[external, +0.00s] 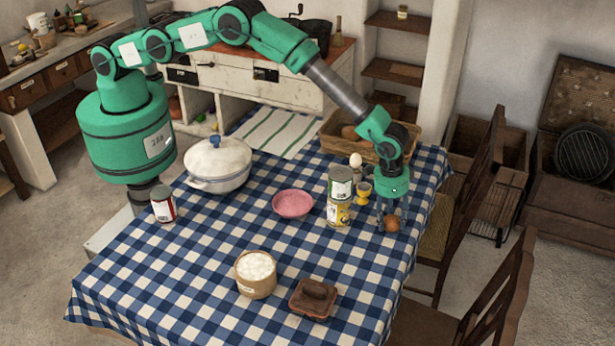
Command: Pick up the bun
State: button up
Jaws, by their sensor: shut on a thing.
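The bun (392,223) is small, round and brown. It is near the right edge of the table with the blue checked cloth. My gripper (391,216) points straight down over the bun, with its fingers on either side of it. The gripper is shut on the bun. The bun is at or just above the cloth; I cannot tell which. The fingers hide part of its sides.
Two stacked cans (339,197) and a yellow egg cup (364,192) stand close left of my gripper. A basket (334,128) is behind. A pink bowl (292,204), white pot (218,165), tub (256,274) and brown dish (313,299) stand further off. Chairs (500,290) flank the right edge.

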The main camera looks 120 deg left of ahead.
aim_at(392, 218)
jog(key=shift+r+p, duration=0.5)
jog(key=shift+r, duration=4.55)
